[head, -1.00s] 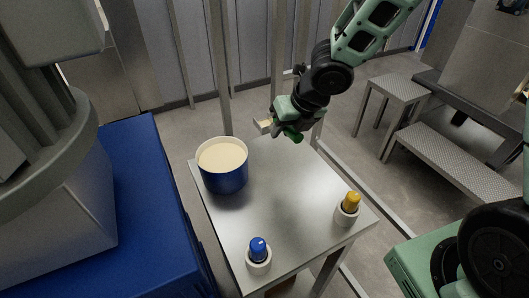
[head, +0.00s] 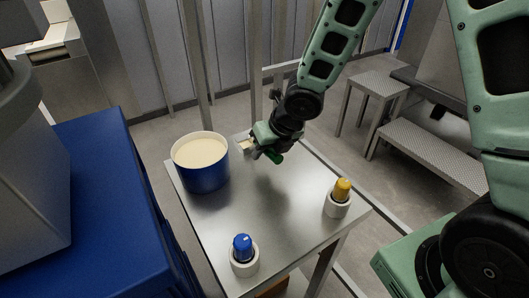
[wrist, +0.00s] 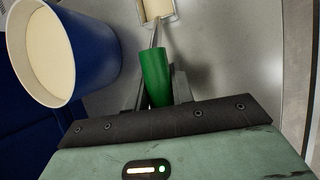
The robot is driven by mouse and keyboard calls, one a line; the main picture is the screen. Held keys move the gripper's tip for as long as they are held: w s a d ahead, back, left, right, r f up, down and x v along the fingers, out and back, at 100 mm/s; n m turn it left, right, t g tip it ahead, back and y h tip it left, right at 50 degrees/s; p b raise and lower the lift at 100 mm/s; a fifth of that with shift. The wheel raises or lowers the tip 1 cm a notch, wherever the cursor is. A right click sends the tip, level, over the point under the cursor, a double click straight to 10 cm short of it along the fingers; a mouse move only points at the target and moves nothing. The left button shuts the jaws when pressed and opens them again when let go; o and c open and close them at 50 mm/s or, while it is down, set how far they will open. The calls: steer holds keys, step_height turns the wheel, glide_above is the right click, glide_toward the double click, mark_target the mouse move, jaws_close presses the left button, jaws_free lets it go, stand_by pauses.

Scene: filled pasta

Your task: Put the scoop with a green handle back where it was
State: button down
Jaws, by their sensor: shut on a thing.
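The scoop's green handle (wrist: 155,78) is between the jaws of my gripper (wrist: 157,98) in the wrist view. Its metal shaft runs away from the gripper to a square scoop head (wrist: 157,9) with cream-coloured contents, cut by the top edge. In the head view the green handle (head: 273,157) shows under my gripper (head: 266,147), and the pale scoop head (head: 245,146) points left. My gripper is over the back part of the metal table (head: 262,205). Whether the scoop touches the table is unclear.
A blue tub (head: 204,174) of cream-coloured filling stands left of my gripper. White round holders with blue-handled (head: 243,248) and yellow-handled (head: 341,190) tools stand at the table's front and right. The table's middle is clear. A blue block (head: 95,200) stands left.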

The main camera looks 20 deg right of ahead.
steer(key=c, duration=1.2)
jaws_free()
steer(key=p+v, duration=0.7)
steer(key=v, duration=0.5)
steer(key=s+a+r+m+g+h, duration=0.1)
steer(key=s+a+r+m+g, duration=0.1)
steer(key=s+m, duration=0.8)
steer(key=s+a+r+m+g+h, duration=0.1)
steer(key=s+a+r+m, duration=0.4)
steer(key=s+m, duration=0.6)
steer(key=a+m+g, duration=0.1)
steer(key=m, duration=0.8)
steer(key=shift+s+r, duration=0.2)
steer(key=shift+a, duration=0.1)
